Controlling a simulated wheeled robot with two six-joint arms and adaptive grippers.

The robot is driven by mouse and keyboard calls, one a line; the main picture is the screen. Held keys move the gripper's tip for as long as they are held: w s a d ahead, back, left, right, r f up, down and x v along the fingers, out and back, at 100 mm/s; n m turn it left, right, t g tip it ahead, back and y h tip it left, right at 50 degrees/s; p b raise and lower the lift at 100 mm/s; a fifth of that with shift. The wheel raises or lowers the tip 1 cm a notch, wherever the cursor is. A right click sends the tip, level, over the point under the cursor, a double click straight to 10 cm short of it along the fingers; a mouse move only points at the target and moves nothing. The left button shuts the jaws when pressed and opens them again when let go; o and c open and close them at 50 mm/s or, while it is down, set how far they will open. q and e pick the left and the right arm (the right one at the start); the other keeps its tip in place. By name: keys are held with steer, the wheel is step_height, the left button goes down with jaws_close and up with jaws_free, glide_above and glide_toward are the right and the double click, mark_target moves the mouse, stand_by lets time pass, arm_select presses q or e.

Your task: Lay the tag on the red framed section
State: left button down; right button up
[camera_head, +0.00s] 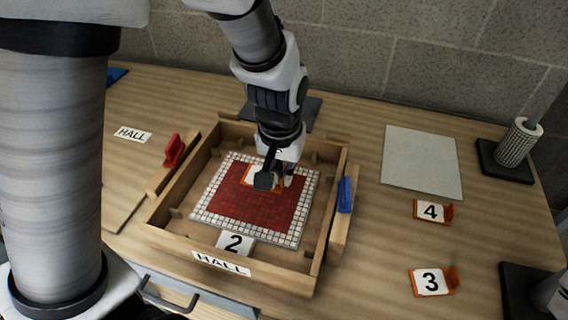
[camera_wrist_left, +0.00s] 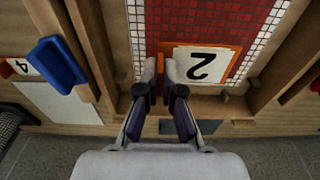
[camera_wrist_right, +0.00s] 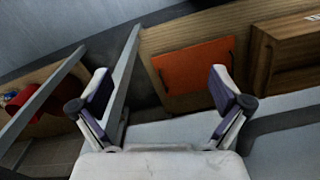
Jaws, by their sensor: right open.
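The tag (camera_head: 257,180) is a white plate with orange edges, over the upper middle of the red field (camera_head: 240,207) of a white-bordered mosaic panel. In the left wrist view the tag (camera_wrist_left: 200,65) shows a black 2, upside down, over the red tiles. I cannot tell whether it touches them. My left gripper (camera_head: 278,182) is above the panel, its fingers close together at the tag's edge (camera_wrist_left: 161,72); they look closed on its orange tab, mostly hidden between them. My right gripper (camera_wrist_right: 160,85) is open and empty, away from the panel.
A wooden tray (camera_head: 160,210) surrounds the panel, with a red handle (camera_head: 174,150) and a blue handle (camera_head: 345,195). Tags 4 (camera_head: 431,211) and 3 (camera_head: 431,282) lie to the right. A grey sheet (camera_head: 421,160) lies behind them. An orange panel (camera_wrist_right: 195,68) faces my right gripper.

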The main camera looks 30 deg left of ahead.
arm_select(q)
glide_above(281, 215)
steer(key=s, duration=0.1)
step_height(281, 215, down, 4)
steer(key=shift+s+f, duration=0.1)
steer(key=shift+f, duration=0.05)
steer(key=f+b, duration=0.1)
steer(key=f, duration=0.1)
steer(key=w+f, duration=0.1)
steer(key=f, duration=0.2)
steer(key=shift+f+b, duration=0.15)
steer(key=shift+b, duration=0.25)
steer(key=shift+s, duration=0.2)
steer(key=c, duration=1.3)
jaws_free()
steer(key=shift+f, duration=0.1)
arm_select(e)
steer(key=shift+s+f, duration=0.65)
steer(key=shift+f, duration=0.25)
